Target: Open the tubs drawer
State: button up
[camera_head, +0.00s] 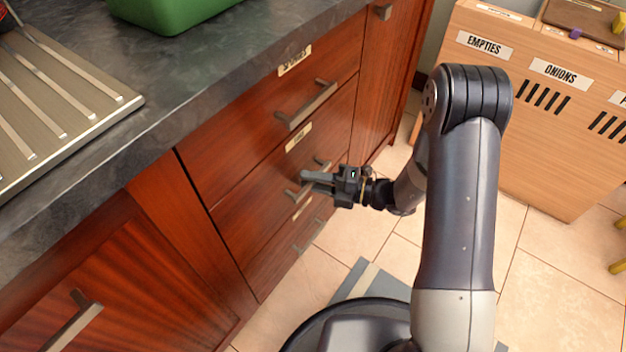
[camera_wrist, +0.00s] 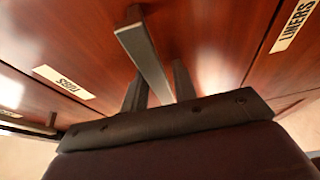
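The tubs drawer (camera_head: 253,199) is the middle of three stacked reddish wooden drawers, and its front sits flush with the others. Its TUBS label shows in the wrist view (camera_wrist: 63,82). My gripper (camera_head: 306,182) is at this drawer's metal bar handle, in front of the drawer face. In the wrist view, the bar handle (camera_wrist: 146,57) runs between the two dark fingers of my gripper (camera_wrist: 158,88), one on each side, very close to it. Whether the fingers press on the bar cannot be made out. In the head view my gripper hides part of the handle.
The drawer above has a bar handle (camera_head: 306,105). The drawer below carries a LINERS label (camera_wrist: 291,24). The dark countertop (camera_head: 215,70) overhangs at left, with a green bin (camera_head: 170,12) on it. A wooden sorting cabinet (camera_head: 530,140) stands at right. Tiled floor lies between.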

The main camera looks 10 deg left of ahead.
grip_shut()
jog(key=shift+d, duration=0.1)
